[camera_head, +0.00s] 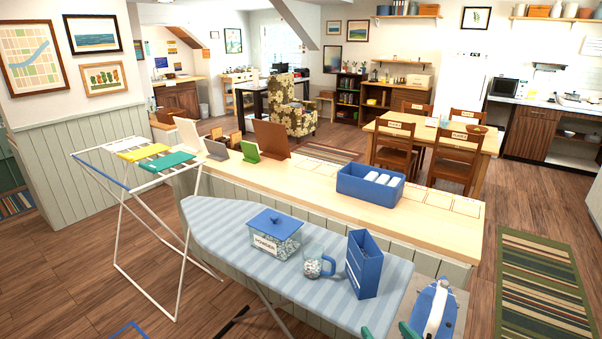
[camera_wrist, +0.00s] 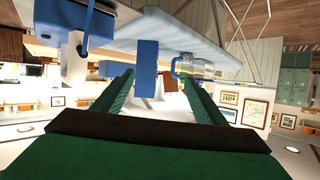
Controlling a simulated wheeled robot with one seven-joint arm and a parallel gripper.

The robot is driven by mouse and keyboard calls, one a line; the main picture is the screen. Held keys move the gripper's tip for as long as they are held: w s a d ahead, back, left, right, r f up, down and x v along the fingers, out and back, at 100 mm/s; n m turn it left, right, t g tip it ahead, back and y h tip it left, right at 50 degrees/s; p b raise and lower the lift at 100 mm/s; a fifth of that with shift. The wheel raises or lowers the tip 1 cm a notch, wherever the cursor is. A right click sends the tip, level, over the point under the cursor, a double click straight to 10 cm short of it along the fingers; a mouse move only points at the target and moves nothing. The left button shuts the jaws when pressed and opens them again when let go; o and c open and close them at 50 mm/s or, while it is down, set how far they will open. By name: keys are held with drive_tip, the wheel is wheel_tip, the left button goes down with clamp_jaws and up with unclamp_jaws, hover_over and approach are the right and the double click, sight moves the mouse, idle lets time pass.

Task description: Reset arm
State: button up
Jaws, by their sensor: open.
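My gripper (camera_head: 388,332) shows only as two green fingertips at the bottom edge of the head view, by the near end of the ironing board (camera_head: 225,225). In the wrist view my gripper (camera_wrist: 160,88) has its two green fingers spread apart, with nothing visibly held between them. That view looks turned over, with the board at the top. The tall blue box (camera_head: 364,264) stands on the board beyond the fingertips; it also shows in the wrist view (camera_wrist: 147,68). A clear mug with a blue handle (camera_head: 314,263) stands beside it. Most of my arm is hidden.
A blue-lidded powder container (camera_head: 274,236) is on the board. A blue and white iron (camera_head: 434,308) is close right of my fingertips. A wooden counter (camera_head: 318,197) with a blue bin (camera_head: 370,186) lies behind. A drying rack (camera_head: 150,180) stands left. Floor at right is open.

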drive_tip(key=s+a+f+m+h, duration=0.2)
drive_tip(key=s+a+f, duration=0.4)
drive_tip(key=f, duration=0.2)
drive_tip(key=s+a+f+m+h, duration=0.1)
drive_tip(key=s+a+f+m, duration=0.1)
drive_tip(key=s+a+f, duration=0.55)
drive_tip(key=s+a+r+n+t, duration=0.1)
drive_tip(key=s+a, duration=0.2)
drive_tip(key=s, duration=0.7)
drive_tip(key=s+a+r+n+t, duration=0.1)
drive_tip(key=s+a, duration=0.2)
drive_tip(key=s, duration=0.8)
drive_tip(key=shift+a+r+n+y, duration=0.2)
drive_tip(key=shift+r+n+y, duration=0.05)
drive_tip(key=shift+n+y, duration=0.15)
